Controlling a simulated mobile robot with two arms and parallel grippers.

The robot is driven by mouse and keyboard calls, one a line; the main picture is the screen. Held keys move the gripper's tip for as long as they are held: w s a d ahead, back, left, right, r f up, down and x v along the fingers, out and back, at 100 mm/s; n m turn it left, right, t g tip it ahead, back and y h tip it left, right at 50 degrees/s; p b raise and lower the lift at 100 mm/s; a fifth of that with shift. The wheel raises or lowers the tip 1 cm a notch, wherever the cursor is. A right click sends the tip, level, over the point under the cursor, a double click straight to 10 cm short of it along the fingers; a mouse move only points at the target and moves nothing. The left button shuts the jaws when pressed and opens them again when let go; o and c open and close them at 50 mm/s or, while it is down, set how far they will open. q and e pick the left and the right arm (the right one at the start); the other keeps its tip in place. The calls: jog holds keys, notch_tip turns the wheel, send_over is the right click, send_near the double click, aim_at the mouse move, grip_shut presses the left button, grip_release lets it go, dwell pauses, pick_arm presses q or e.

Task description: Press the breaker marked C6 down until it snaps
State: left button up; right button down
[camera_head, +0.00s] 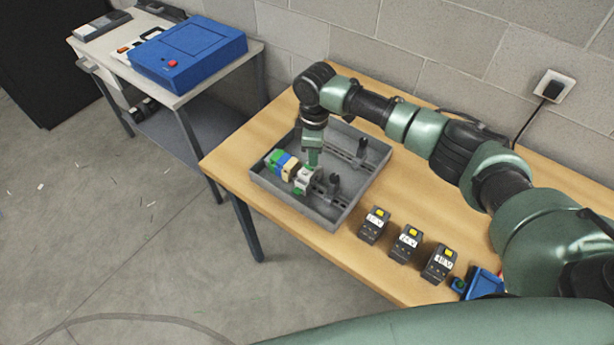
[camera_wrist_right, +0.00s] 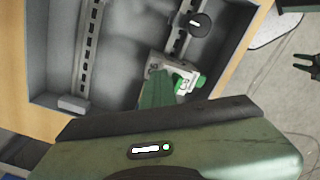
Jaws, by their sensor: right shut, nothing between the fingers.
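An open grey enclosure (camera_head: 345,218) lies on the wooden table with metal rails inside. A row of modules sits on the nearer rail: green, blue (camera_head: 282,163), beige, and a white breaker (camera_head: 303,183) with green parts at the row's end. The white breaker also shows in the wrist view (camera_wrist_right: 186,78). My left gripper is not seen.
Three dark labelled blocks (camera_head: 374,225) stand in front of the enclosure, with a blue device (camera_head: 484,282) beside them. A side table holds a blue case (camera_head: 190,52). A wall socket (camera_head: 553,88) is behind.

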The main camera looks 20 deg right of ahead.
jog(key=shift+f+p, duration=0.15)
jog(key=shift+p, duration=0.25)
dwell(1.1)
jog(key=shift+s+f+p, duration=0.15)
jog(key=shift+f+p, duration=0.1)
jog(key=shift+p, duration=0.15)
dwell(0.9)
dwell(0.5)
jog(key=shift+f+p, duration=0.1)
jog(key=shift+p, duration=0.25)
dwell(0.9)
jog(key=shift+f, duration=0.25)
dwell(1.0)
jog(key=shift+r, duration=0.1)
